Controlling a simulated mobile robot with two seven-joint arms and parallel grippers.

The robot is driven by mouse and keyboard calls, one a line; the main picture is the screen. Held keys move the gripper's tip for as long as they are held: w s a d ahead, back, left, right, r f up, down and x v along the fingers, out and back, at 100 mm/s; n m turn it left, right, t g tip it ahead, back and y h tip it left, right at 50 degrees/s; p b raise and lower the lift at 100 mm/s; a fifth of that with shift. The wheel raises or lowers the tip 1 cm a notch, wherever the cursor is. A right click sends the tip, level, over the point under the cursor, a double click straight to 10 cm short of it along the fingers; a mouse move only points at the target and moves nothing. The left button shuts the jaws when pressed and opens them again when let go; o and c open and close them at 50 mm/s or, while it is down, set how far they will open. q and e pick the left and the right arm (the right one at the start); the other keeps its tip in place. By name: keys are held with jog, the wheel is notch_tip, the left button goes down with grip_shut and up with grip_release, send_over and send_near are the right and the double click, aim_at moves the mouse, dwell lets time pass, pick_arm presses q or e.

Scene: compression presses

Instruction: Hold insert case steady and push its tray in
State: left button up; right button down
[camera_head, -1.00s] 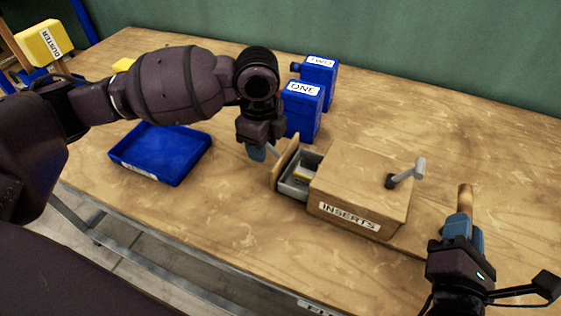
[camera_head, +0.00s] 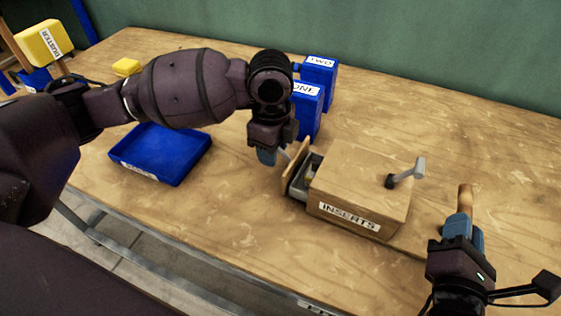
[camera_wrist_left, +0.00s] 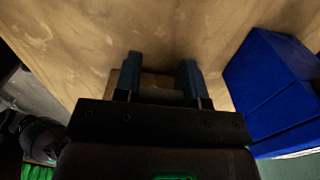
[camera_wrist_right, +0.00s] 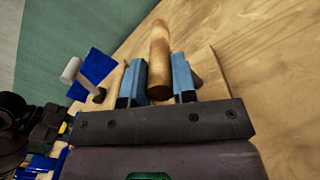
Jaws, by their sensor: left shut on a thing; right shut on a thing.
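The wooden insert case (camera_head: 355,185), labelled INSERTS, stands on the table with a grey lever (camera_head: 405,175) on top. Its grey tray (camera_head: 308,172) sticks out a little at the left, behind a wooden front panel (camera_head: 294,170). My left gripper (camera_head: 268,157) is at this panel, shut on the tray's handle; the grip is partly hidden. In the left wrist view its fingers (camera_wrist_left: 159,80) flank the wooden panel's edge. My right gripper (camera_head: 463,228) is shut on an upright wooden handle (camera_head: 465,195) to the right of the case, also seen in the right wrist view (camera_wrist_right: 160,55).
Blue containers labelled ONE (camera_head: 308,108) and TWO (camera_head: 321,75) stand behind my left gripper. An empty blue bin (camera_head: 160,152) lies to the left. A yellow block (camera_head: 126,67) is at the back left. The table right of the containers is clear.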

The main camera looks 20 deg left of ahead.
pick_arm(q)
jog(key=shift+s+d, duration=0.15)
jog(key=shift+d, duration=1.95)
jog(key=o, duration=1.1)
jog(key=shift+r, duration=0.1)
notch_tip(320, 180, up, 12)
pick_arm(e)
jog(key=c, duration=0.8)
grip_release()
jog(key=shift+c, duration=0.2)
